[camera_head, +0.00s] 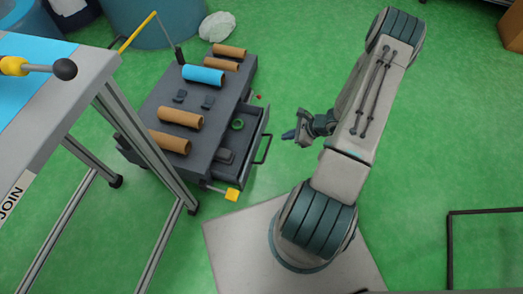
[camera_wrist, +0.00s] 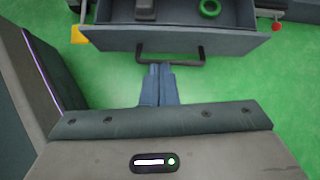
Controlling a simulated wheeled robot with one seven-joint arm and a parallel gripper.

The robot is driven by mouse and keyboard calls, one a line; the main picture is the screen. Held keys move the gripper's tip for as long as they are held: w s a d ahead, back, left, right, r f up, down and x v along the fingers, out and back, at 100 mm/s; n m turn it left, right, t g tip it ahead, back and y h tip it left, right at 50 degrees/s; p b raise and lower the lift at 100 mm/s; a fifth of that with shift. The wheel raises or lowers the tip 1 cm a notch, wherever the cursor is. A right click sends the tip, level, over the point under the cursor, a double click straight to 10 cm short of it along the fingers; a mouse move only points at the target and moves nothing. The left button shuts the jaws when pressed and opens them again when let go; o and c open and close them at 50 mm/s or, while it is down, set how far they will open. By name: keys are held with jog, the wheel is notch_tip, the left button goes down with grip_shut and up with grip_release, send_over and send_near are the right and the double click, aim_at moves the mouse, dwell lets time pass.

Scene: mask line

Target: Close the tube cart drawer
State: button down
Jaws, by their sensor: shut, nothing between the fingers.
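The tube cart (camera_head: 212,122) is a dark grey cart with brown tubes and one blue tube on top. Its drawer (camera_head: 243,150) is pulled out on the right side, with a green ring (camera_head: 237,125) and a dark block inside. The drawer's front and black handle (camera_head: 264,149) face my gripper (camera_head: 290,135), which is to the right of the handle. In the wrist view the drawer front (camera_wrist: 230,44) and the handle (camera_wrist: 183,62) are across the top. My gripper's fingertips (camera_wrist: 158,68) are together, at the handle's left part in the picture; I cannot tell whether they touch it.
A table (camera_head: 70,70) with a blue top stands at the left, its metal legs close to the cart. A yellow block (camera_head: 232,194) sticks out at the cart's near corner. A white sack (camera_head: 217,26) lies behind the cart. Green floor is free right of the drawer.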

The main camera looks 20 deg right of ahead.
jog(key=shift+m, duration=0.7)
jog(key=b+x, duration=0.2)
jog(key=x, duration=0.3)
jog(key=b+x, duration=0.2)
jog(key=x, duration=0.2)
jog(key=f+b+x, duration=0.1)
jog(key=x, duration=0.4)
jog(key=shift+s+d+f+b, duration=0.15)
jog(key=shift+s+f+b, duration=0.05)
jog(key=shift+b, duration=0.2)
jog(key=shift+w+a+r, duration=0.15)
jog(key=shift+w+a, duration=0.1)
jog(key=shift+a, duration=0.1)
